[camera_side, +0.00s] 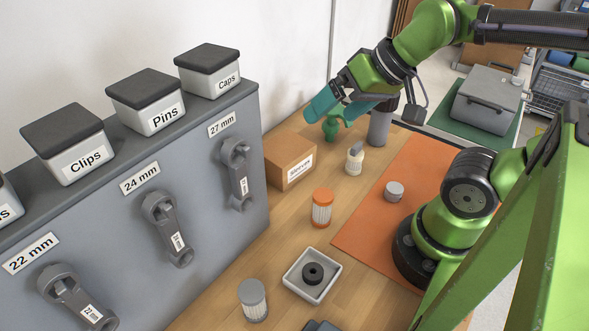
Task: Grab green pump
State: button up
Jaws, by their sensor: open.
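The green pump (333,125) stands on the wooden table near its back end, beyond the cardboard box. My gripper (330,112) has teal fingers, is open, and is right at the pump's upper part. One finger is on the left of the pump and the other reaches behind or to its right. The fingers hide some of the pump's top. I cannot tell from this view whether they touch it.
A grey cylinder (379,128) stands close to the right of the pump. A cardboard box (290,160) and a white bottle with grey top (354,160) are nearer. An orange-capped jar (322,207), a square tray (312,289) and an orange mat (362,238) lie further forward.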

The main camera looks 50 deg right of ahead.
jog(key=shift+d, duration=0.1)
jog(key=m+g+h, duration=0.1)
jog(key=g+h, duration=0.2)
jog(key=h, duration=0.1)
send_over(330, 131)
jog(key=d, duration=0.3)
jog(key=f, duration=1.4)
jog(key=shift+a+f, duration=0.25)
jog(key=shift+f, duration=0.15)
jog(key=shift+a+x, duration=0.25)
jog(key=shift+x, duration=1.1)
jog(key=shift+a+x, duration=0.2)
jog(key=shift+x, duration=1.15)
jog(key=shift+w, duration=0.2)
jog(key=shift+c, duration=0.2)
jog(key=shift+d, duration=0.1)
jog(key=c, duration=1)
